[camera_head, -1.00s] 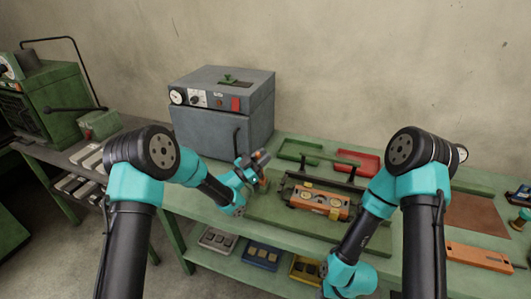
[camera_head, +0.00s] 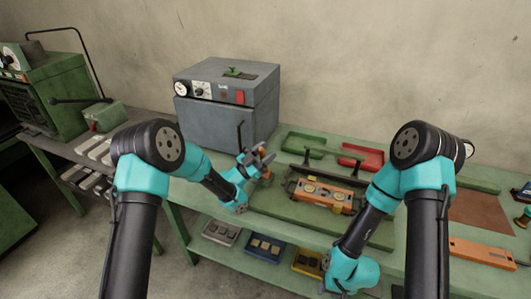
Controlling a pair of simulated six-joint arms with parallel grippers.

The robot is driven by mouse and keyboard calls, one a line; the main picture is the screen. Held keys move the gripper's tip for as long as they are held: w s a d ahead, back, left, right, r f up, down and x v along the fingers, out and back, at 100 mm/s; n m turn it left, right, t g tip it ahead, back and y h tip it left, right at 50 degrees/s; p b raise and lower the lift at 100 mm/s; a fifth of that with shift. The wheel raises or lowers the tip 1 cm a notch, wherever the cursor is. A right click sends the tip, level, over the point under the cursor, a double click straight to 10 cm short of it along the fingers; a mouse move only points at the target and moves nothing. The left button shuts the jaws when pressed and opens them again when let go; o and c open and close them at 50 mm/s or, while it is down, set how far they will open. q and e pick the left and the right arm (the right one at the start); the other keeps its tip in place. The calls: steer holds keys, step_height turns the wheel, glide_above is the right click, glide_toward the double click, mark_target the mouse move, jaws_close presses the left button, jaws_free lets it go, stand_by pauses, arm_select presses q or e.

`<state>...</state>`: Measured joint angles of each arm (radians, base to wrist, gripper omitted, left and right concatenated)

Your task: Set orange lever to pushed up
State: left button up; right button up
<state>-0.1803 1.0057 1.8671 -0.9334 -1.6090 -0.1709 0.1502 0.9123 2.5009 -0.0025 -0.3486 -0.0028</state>
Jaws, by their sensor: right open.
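A small orange part (camera_head: 267,176) shows close beside my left gripper (camera_head: 266,153); I cannot tell whether it is the orange lever or whether the fingers touch it. My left gripper is in front of the grey oven's lower right side, above the green bench, and its jaw gap is too small to read. An orange block (camera_head: 325,195) with round yellow-brown parts sits in the dark frame in the middle of the bench. My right gripper (camera_head: 326,263) is open, low at the bench's front edge, mostly hidden by its wrist.
The grey oven (camera_head: 215,122) stands at the back left of the bench. A green tray (camera_head: 303,143) and a red tray (camera_head: 368,157) lie behind the frame. An orange bar (camera_head: 482,252) lies at the right. Several small trays, one blue (camera_head: 264,248), sit on the lower shelf.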

arm_select(q)
steer(key=shift+a, duration=0.1)
steer(key=v, duration=1.2)
